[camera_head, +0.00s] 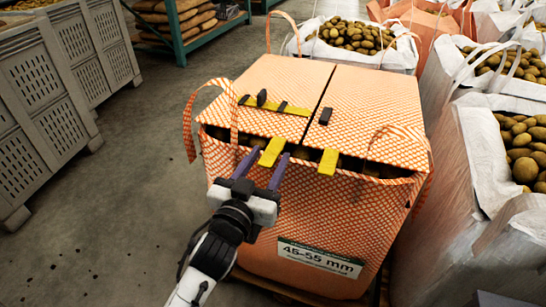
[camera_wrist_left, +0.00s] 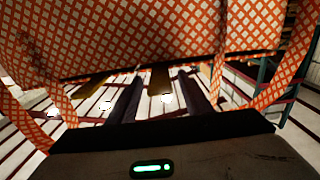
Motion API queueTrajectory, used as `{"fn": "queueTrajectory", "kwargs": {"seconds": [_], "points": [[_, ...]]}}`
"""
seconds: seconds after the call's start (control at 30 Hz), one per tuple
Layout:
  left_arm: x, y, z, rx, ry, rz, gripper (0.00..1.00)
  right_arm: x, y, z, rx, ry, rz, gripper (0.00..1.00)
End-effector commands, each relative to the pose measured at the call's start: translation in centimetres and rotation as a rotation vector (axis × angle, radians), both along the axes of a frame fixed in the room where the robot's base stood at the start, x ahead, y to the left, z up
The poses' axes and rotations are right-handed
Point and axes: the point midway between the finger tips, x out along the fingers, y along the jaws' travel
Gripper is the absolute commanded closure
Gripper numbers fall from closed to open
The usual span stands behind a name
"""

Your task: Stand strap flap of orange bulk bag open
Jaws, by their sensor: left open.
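The orange bulk bag (camera_head: 310,215) stands in the middle of the head view, with a "45-55 mm" label on its front. Two checked flaps lie over its top: a left flap (camera_head: 290,82) with a yellow strip (camera_head: 275,106) and dark pieces, and a right flap (camera_head: 372,110) with a black piece. A yellow tab (camera_head: 272,151) sticks out from the left flap's front edge. My left gripper (camera_head: 268,160) is open at that edge, its fingers on either side of this tab. The left wrist view shows the tab (camera_wrist_left: 160,82) between the fingers, below the checked fabric. My right gripper is not in view.
A second yellow tab (camera_head: 328,161) hangs at the right flap. Loop handles (camera_head: 236,100) rise at the bag's corners. White potato bags (camera_head: 485,150) crowd the right side. Grey crates (camera_head: 40,110) stand at left, with open floor (camera_head: 120,190) between.

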Motion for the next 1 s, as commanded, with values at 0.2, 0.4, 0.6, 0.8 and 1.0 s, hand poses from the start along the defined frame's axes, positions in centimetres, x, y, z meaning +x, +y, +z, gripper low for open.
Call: {"fn": "queueTrajectory", "kwargs": {"seconds": [0.2,0.4,0.6,0.8,1.0], "points": [[0.1,0.0,0.0,-0.001,0.001,0.002,0.55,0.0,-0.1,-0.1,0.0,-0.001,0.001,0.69],[0.1,0.0,0.0,-0.001,0.001,0.002,0.68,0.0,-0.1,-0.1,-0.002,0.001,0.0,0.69],[0.1,0.0,0.0,-0.001,0.001,0.002,1.0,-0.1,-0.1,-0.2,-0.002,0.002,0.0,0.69],[0.1,0.0,0.2,-0.001,0.001,0.001,1.0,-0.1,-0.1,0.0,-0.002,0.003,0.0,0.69],[0.2,0.1,2.1,0.0,-0.001,0.002,1.0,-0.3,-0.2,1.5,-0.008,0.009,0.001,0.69]]}}
